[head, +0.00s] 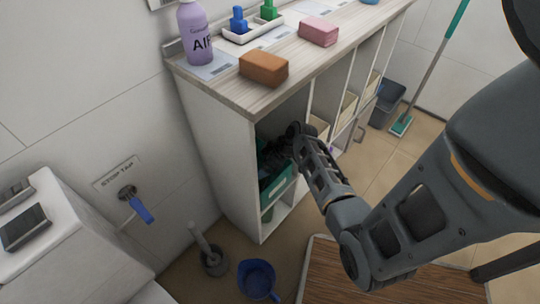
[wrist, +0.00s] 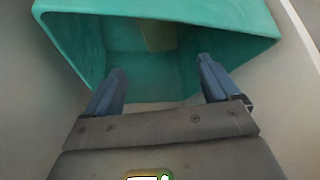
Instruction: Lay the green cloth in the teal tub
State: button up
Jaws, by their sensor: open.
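The teal tub (head: 279,186) stands in the left compartment of the shelf unit. In the wrist view the tub (wrist: 85,35) opens toward me, with its rim and inner walls showing. My gripper (wrist: 160,82) is open, its two fingers apart at the mouth of the tub, with nothing visible between them. In the head view my gripper (head: 287,143) reaches into that compartment and partly hides the tub. A small olive-green patch (wrist: 157,33) shows inside the tub; I cannot tell whether it is the green cloth. No other green cloth can be made out.
Compartment walls stand close on both sides of the tub. An orange-brown block (head: 263,68), a pink block (head: 318,31) and a purple bottle (head: 195,35) stand on the counter. A blue bucket (head: 257,279) and a grey bin (head: 388,103) are on the floor.

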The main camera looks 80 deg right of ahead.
jog(key=shift+v, duration=2.2)
jog(key=shift+a, duration=0.15)
